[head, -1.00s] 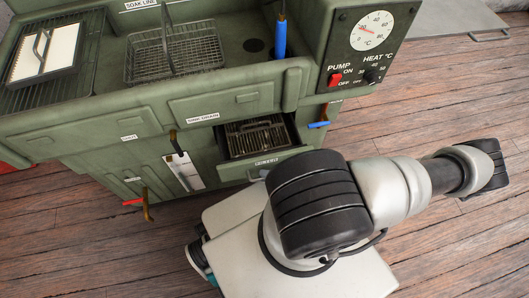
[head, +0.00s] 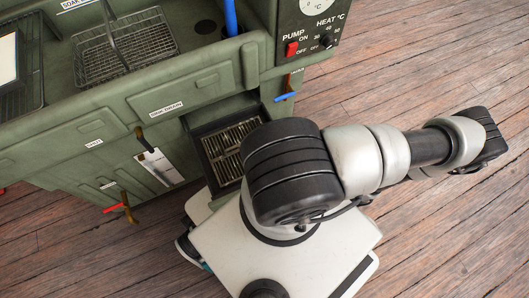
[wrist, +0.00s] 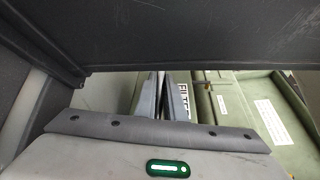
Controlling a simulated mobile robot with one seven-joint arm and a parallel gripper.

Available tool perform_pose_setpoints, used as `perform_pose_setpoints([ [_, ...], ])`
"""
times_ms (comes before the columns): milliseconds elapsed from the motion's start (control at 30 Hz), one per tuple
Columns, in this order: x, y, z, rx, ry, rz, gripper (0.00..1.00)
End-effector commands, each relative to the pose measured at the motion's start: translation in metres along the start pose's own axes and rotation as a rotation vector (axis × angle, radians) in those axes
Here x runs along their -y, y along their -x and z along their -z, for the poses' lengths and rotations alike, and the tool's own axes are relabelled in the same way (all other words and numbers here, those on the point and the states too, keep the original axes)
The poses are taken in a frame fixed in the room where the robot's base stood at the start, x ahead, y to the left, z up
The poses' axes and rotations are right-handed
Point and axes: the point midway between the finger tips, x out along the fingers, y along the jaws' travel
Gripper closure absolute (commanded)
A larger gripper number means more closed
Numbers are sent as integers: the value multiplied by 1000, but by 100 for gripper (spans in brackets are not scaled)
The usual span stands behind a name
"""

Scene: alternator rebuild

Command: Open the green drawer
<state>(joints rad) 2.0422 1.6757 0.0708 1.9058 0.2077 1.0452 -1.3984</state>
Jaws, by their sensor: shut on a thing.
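The green drawer (head: 203,160) is in the front of the green wash cabinet and stands pulled out. Its dark inner tray with a metal grate (head: 232,148) shows from above in the head view. My arm hides its front in the head view. In the wrist view, my gripper (wrist: 160,97) has its fingers close together beside a lettered label (wrist: 182,90). It is shut on the drawer's handle, though the handle itself is largely hidden. My gripper is hidden behind my arm in the head view.
The cabinet (head: 120,115) carries a wire basket (head: 125,48), a blue upright tool (head: 230,18), a red pump switch (head: 291,49), a blue-handled valve (head: 285,97) and a red-handled valve (head: 113,208). The wooden floor (head: 430,60) to the right is clear.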

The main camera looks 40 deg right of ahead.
Motion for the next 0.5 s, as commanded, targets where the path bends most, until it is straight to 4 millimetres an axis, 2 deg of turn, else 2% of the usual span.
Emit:
perform_pose_setpoints([
  [267, 1, 1, 1, -2, 1, 1, 100],
  [300, 1, 1, 1, -1, 1, 1, 84],
  [367, 1, 1, 1, -1, 1, 1, 74],
  [500, 1, 1, 1, -1, 0, 0, 72],
])
